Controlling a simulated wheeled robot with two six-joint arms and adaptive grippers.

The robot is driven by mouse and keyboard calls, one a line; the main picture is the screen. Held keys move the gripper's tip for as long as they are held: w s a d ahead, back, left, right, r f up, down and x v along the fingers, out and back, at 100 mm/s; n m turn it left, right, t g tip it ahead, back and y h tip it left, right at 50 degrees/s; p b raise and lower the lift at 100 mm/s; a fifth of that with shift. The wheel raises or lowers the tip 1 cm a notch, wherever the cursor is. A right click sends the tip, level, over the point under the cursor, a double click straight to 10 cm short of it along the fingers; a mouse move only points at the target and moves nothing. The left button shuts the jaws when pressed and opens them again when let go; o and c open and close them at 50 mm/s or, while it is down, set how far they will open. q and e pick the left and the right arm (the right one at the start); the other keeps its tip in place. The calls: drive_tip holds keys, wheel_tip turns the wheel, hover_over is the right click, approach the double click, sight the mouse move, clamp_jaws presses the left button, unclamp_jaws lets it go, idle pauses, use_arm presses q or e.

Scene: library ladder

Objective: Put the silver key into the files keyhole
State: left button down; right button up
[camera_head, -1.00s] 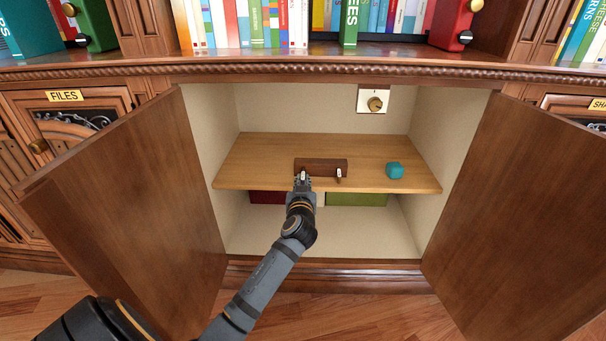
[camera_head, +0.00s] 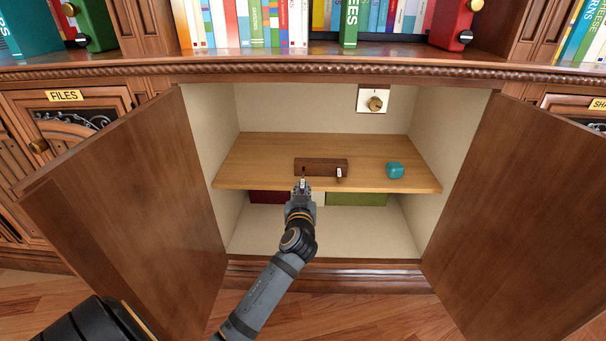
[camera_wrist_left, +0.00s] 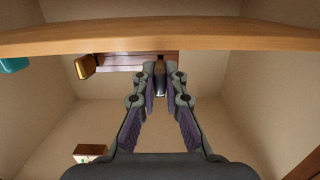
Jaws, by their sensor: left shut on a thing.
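My left gripper (camera_head: 303,188) is just in front of the dark wooden key block (camera_head: 320,167) on the cabinet shelf. It is shut on a small slim object, seemingly the silver key (camera_wrist_left: 160,80), whose shape is mostly hidden between the fingertips. A dark hole shows in the block's left part. Another key (camera_head: 339,173), with a pale tag, stays at the block's right; it looks brass in the left wrist view (camera_wrist_left: 85,66). The FILES label (camera_head: 65,96) is on a carved door at the left; I cannot make out its keyhole. My right gripper is not in view.
Two open cabinet doors (camera_head: 125,215) (camera_head: 520,210) flank the cabinet. A teal block (camera_head: 395,170) sits on the shelf (camera_head: 260,165), right of the key block. A brass knob on a white plate (camera_head: 374,101) is on the back wall. Books fill the ledge above.

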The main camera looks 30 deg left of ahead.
use_arm(q)
drive_tip(key=shift+s+d, duration=0.1)
drive_tip(key=shift+s, duration=0.1)
drive_tip(key=f+b+v, duration=0.1)
drive_tip(key=f+v, duration=0.1)
drive_tip(key=v, duration=0.7)
drive_tip(key=shift+s+d, duration=0.3)
drive_tip(key=shift+s, duration=0.1)
drive_tip(key=shift+r, duration=0.1)
